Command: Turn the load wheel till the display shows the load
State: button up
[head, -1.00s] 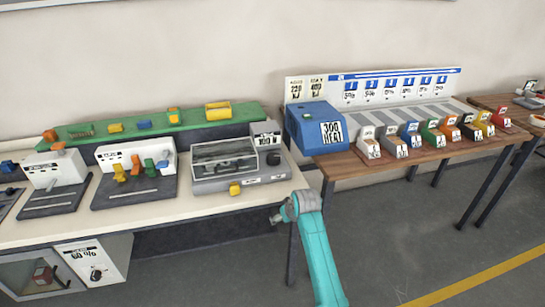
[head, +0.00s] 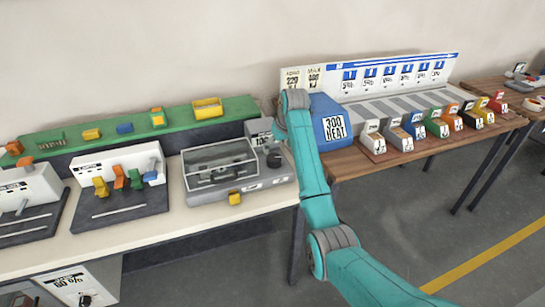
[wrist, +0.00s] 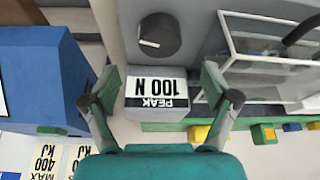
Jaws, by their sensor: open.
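The load wheel is a dark round knob (wrist: 160,36) with a pale pointer line, on the grey tester. It also shows in the head view (head: 274,159), at the right end of the tester (head: 235,186). The display (wrist: 157,104) reads "PEAK 100 N", upside down in the wrist view. It stands behind the knob in the head view (head: 262,138). My gripper (wrist: 160,82) is open and empty. Its fingers appear on either side of the display, with the knob beyond their tips. I see no contact with the knob.
A clear-lidded chamber (wrist: 268,50) is beside the knob. A blue box marked "300 NEAT" (head: 334,129) stands close to my arm on the wooden table. A green shelf (head: 105,139) with colored blocks runs behind. A yellow block (head: 235,198) sits at the tester's front.

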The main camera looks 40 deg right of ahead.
aim_at(274, 157)
jog(key=x, duration=0.8)
jog(key=c, duration=1.2)
